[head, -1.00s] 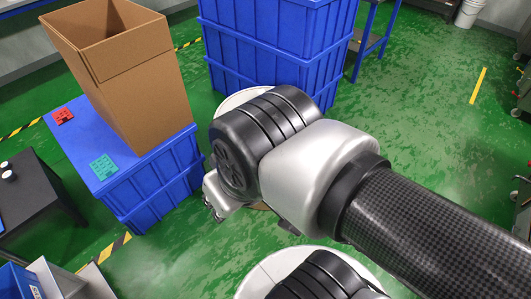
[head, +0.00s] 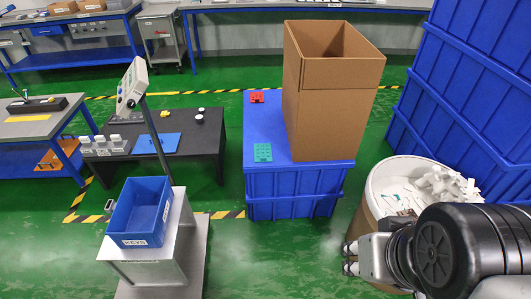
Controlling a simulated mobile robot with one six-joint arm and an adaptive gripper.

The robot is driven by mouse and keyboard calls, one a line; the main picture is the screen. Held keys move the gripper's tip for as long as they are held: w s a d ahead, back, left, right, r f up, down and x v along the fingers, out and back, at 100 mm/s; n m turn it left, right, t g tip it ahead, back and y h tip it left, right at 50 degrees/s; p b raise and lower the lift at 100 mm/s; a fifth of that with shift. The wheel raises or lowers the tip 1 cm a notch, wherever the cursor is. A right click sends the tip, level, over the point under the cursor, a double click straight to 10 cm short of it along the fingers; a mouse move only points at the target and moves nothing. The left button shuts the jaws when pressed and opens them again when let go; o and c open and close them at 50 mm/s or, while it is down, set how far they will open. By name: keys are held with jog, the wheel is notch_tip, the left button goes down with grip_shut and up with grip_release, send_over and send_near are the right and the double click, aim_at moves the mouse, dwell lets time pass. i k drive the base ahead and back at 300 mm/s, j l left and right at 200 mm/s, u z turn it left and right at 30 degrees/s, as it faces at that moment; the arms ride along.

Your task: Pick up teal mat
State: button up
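My gripper (head: 349,257) is at the lower right of the head view, beside the white-topped drum and in front of the crate. It is well apart from the teal mat. Its fingertips are small and partly hidden by my wrist, so I cannot tell whether they are open.
A tall open cardboard box (head: 333,100) stands on the crate, right of the mats. A drum (head: 385,180) with white pieces inside stands right. A black table (head: 190,145) and a scale with a blue KEYS bin (head: 140,213) are left. Large blue crates (head: 460,90) rise at right.

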aim_at(263, 152)
jog(key=i+j, duration=0.25)
jog(key=i, duration=0.25)
jog(key=i+j+z, duration=0.15)
jog(key=i, duration=0.35)
jog(key=i+j, duration=0.35)
jog(key=i+j+z, duration=0.1)
jog(key=i+j, duration=0.2)
jog(key=i, duration=0.3)
